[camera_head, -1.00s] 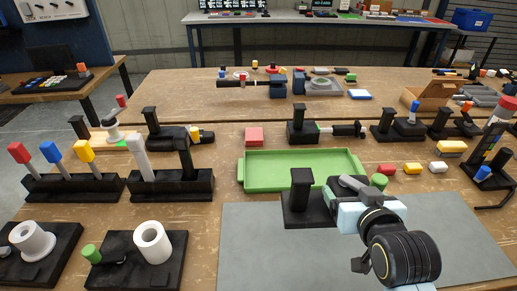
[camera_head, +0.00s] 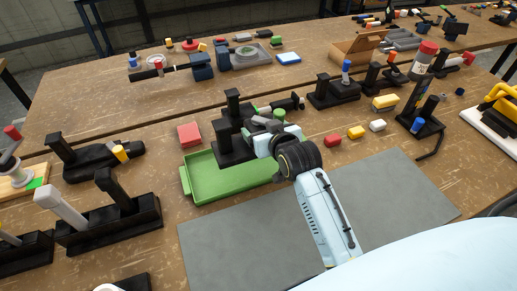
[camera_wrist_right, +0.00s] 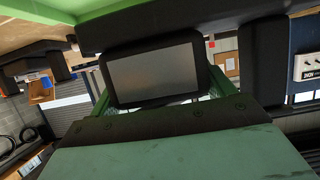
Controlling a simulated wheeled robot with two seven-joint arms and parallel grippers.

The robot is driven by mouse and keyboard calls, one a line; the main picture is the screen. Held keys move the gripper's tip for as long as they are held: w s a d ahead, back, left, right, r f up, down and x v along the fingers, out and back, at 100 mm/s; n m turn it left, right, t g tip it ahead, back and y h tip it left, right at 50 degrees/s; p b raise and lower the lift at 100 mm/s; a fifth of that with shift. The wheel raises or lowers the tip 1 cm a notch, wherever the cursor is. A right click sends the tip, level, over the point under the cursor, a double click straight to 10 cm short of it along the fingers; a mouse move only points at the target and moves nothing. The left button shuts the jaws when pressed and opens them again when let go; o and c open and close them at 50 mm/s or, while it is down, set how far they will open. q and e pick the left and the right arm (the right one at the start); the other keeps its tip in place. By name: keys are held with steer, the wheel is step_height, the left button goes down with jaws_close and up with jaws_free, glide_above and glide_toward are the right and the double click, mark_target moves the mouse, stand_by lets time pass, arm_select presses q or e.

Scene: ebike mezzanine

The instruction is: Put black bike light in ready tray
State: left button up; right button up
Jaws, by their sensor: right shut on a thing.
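The black bike light (camera_head: 232,155), a dark block with an upright post, is in my right gripper (camera_head: 256,144). It is over the far part of the green tray (camera_head: 225,187); I cannot tell whether it touches the tray. My right arm and wrist hide the tray's right end. In the right wrist view the light (camera_wrist_right: 155,72) shows as a black frame with a grey face between greenish fingers, with the tray's green edge (camera_wrist_right: 45,10) at the top left. My left gripper is not in view.
Red (camera_head: 333,140), yellow (camera_head: 356,132) and white (camera_head: 377,125) pieces lie to the right. The grey mat (camera_head: 400,195) in front is bare.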

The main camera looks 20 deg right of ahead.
step_height(320, 180, down, 5)
steer(key=shift+f+b, duration=0.2)
steer(key=shift+b, duration=0.15)
steer(key=shift+f, duration=0.35)
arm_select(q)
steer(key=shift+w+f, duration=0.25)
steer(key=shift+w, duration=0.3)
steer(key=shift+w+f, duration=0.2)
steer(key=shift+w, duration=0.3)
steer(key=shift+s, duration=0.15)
